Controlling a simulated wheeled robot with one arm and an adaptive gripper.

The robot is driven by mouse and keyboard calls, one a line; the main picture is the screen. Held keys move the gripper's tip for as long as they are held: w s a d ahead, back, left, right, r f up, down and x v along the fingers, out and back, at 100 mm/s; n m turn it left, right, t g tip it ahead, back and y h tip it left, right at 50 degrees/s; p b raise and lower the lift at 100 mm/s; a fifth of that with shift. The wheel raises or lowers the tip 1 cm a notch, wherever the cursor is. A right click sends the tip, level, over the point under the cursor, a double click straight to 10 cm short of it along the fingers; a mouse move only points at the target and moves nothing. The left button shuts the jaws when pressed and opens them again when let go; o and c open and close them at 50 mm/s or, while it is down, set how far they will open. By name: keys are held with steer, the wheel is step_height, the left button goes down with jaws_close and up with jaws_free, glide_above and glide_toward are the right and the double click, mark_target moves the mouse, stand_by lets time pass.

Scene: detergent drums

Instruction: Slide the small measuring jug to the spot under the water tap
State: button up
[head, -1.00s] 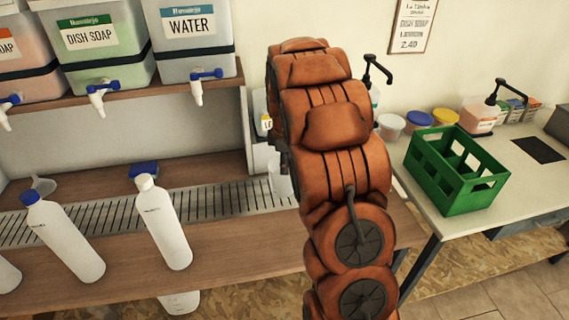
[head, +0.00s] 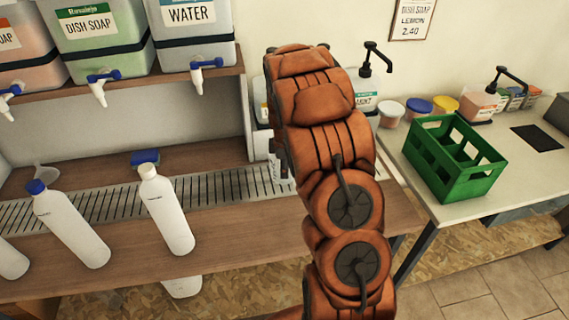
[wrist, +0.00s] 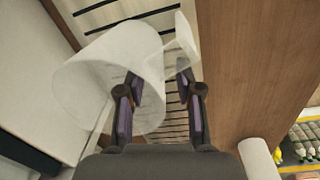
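The small measuring jug (wrist: 105,78) is a clear, whitish cup lying across the left and middle of the wrist view, above the slotted drip grate. A thin clear flap of it (wrist: 172,48), perhaps its handle or lip, reaches toward the right finger. My gripper (wrist: 160,85) has its two fingers well apart; the left finger overlaps the jug's wall, and I cannot tell whether it touches. In the head view my arm hides most of the gripper and jug. The water tap (head: 197,78) hangs from the WATER drum (head: 192,30), left of my arm.
The drip grate (head: 225,186) runs along the wooden counter. White bottles (head: 168,210) stand on the counter's front at left. A green crate (head: 455,165) and pump bottles stand on the right table.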

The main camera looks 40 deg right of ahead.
steer(key=shift+c, duration=0.4)
jaws_close()
